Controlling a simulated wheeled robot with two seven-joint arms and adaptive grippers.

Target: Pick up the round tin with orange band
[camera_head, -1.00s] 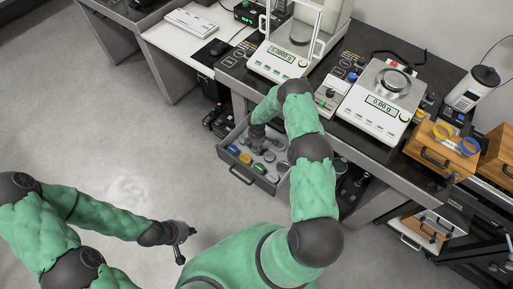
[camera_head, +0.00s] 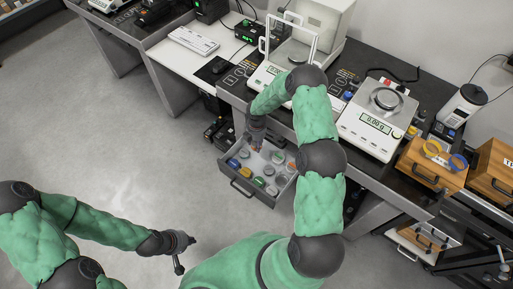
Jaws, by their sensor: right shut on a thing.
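My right gripper (camera_head: 257,142) is over the back left part of an open grey drawer (camera_head: 243,192). It is shut on a small round tin, mostly hidden by the fingers; a touch of orange shows there. Several other round tins stand in the drawer, among them a blue-topped tin (camera_head: 233,163), a yellow-topped tin (camera_head: 246,172) and a green-topped tin (camera_head: 258,182). My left gripper (camera_head: 181,255) hangs over bare floor at the lower left, away from the drawer. Its fingers are too small to read.
Above the drawer is a dark bench with a glass-shielded balance (camera_head: 293,55) and a second balance (camera_head: 376,120). A wooden drawer box (camera_head: 430,165) holds yellow and blue rings at the right. The floor (camera_head: 120,150) left of the drawer is clear.

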